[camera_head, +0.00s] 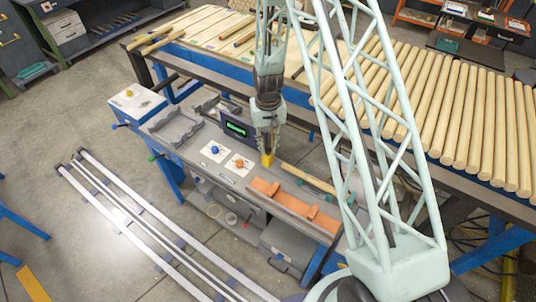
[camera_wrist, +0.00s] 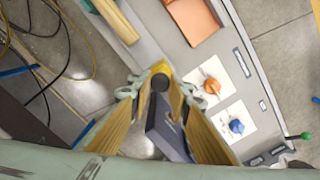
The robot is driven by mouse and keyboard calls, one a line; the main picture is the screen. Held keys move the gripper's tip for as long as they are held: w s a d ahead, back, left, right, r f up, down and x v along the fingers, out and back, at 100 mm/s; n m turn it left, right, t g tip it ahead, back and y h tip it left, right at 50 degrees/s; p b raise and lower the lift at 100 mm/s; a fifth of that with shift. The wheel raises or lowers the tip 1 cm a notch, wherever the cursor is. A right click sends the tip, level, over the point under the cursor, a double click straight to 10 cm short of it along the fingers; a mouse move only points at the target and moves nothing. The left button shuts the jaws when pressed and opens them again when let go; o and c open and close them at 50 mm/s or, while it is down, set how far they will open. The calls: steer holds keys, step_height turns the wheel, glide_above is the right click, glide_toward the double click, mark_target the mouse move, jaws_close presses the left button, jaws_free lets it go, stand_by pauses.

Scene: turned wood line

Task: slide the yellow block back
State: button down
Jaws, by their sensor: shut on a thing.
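The yellow block (camera_head: 267,160) sits on the grey bench top, to the right of a white plate with an orange knob. In the wrist view the yellow block (camera_wrist: 161,67) shows between my fingertips, with a dark round end just below it. My gripper (camera_head: 267,151) points down onto the block from above. In the wrist view my gripper (camera_wrist: 160,86) has a fingertip on each side and is shut on the block. Much of the block is hidden by the fingers.
The orange knob (camera_head: 239,163) and a blue knob (camera_head: 215,150) stand close by to the left. A display (camera_head: 235,129) with green text is behind them. An orange tray (camera_head: 293,206) and a wooden rod (camera_head: 309,179) lie to the right. Many wooden rods (camera_head: 468,123) fill the rear table.

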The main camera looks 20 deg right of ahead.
steer(key=w+a, duration=0.2)
steer(key=shift+w+b, duration=0.3)
steer(key=c, duration=2.4)
jaws_free()
steer(key=shift+w+a, duration=0.1)
steer(key=shift+a, duration=0.05)
steer(key=shift+r, duration=0.1)
steer(key=shift+r, duration=5.9)
